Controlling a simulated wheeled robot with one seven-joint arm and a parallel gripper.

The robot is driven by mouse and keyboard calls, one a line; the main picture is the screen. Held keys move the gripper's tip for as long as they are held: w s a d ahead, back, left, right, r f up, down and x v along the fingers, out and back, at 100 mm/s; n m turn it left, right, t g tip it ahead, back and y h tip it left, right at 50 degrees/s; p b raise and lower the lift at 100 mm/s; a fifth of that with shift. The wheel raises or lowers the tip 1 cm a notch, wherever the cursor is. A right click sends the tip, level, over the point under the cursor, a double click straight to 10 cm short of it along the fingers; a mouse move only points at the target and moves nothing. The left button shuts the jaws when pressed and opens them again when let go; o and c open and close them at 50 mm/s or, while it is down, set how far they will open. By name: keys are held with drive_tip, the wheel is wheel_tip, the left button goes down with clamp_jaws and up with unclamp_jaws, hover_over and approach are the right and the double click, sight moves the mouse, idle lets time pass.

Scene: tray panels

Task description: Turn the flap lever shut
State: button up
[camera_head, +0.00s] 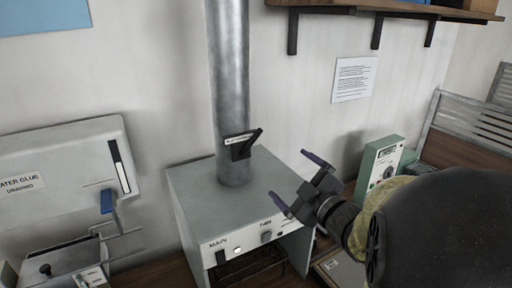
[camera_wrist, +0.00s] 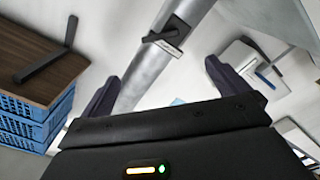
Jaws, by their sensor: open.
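The flap lever (camera_head: 246,145) is a dark handle on a black mount on the metal duct (camera_head: 230,90), beside a small white label. In the head view it slants up to the right. The lever also shows in the wrist view (camera_wrist: 166,37), near the top, beyond my fingers. My gripper (camera_head: 297,182) is open and empty, to the right of the lever and a little lower, apart from it. In the wrist view my two fingers (camera_wrist: 160,85) are spread, with the duct running between and beyond them.
The duct rises from a grey box (camera_head: 222,205) with switches on its front. A green control box (camera_head: 380,160) stands behind my arm at right. A glue unit (camera_head: 60,165) hangs at left. A shelf (camera_head: 390,10) juts out above. Space between my gripper and the lever looks clear.

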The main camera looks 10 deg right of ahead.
idle(0.3)
drive_tip(key=p, duration=0.3)
approach(253, 143)
drive_tip(key=x, duration=0.8)
drive_tip(key=shift+a, duration=0.1)
drive_tip(key=shift+c, duration=0.4)
drive_tip(key=c, duration=1.2)
